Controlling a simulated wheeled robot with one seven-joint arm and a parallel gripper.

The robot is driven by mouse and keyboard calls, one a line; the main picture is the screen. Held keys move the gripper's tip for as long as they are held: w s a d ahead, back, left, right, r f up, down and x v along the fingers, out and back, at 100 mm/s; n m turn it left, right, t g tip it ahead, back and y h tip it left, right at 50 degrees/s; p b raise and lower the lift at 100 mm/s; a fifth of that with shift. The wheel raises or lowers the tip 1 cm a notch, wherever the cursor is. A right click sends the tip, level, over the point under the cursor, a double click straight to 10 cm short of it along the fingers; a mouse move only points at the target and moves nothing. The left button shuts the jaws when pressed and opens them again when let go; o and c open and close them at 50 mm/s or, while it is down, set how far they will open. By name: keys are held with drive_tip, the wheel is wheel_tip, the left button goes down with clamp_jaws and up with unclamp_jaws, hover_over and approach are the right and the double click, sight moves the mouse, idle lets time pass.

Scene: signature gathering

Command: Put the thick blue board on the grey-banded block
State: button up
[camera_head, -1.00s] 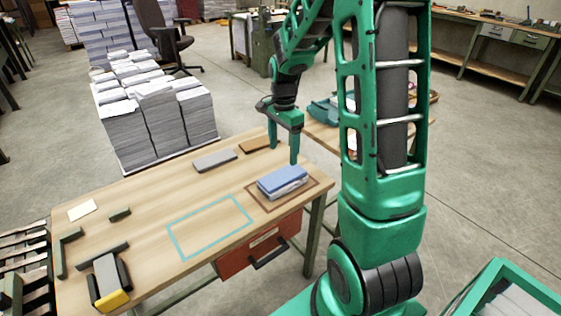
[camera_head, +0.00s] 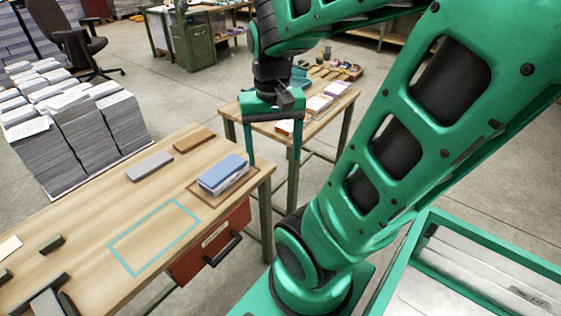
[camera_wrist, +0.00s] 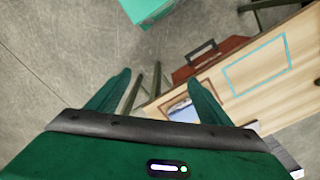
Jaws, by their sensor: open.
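A thick blue board (camera_head: 221,171) lies flat on top of a pale white-and-grey stack (camera_head: 234,182), inside a brown outline at the table's right end. I cannot tell if this stack is the grey-banded block; its sides are too small to read. My gripper (camera_head: 272,160) is open and empty, its fingers pointing down, to the right of the stack and apart from it. In the wrist view my gripper (camera_wrist: 158,80) has its fingers wide apart, and the stack (camera_wrist: 180,107) shows beside the right finger, which partly hides it.
The wooden table (camera_head: 90,225) bears a teal outline (camera_head: 150,238) around bare wood, a grey slab (camera_head: 149,166) and a brown slab (camera_head: 194,140). A red drawer (camera_head: 210,243) hangs below its front. A second table (camera_head: 262,128) with several booklets stands behind my gripper.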

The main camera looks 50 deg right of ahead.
drive_tip(key=s, duration=0.1)
drive_tip(key=s+n, duration=0.1)
drive_tip(key=s, duration=0.1)
drive_tip(key=s+a+n, duration=0.1)
drive_tip(key=shift+s+a+f, duration=0.1)
drive_tip(key=shift+s+f, duration=0.1)
drive_tip(key=shift+f, duration=0.05)
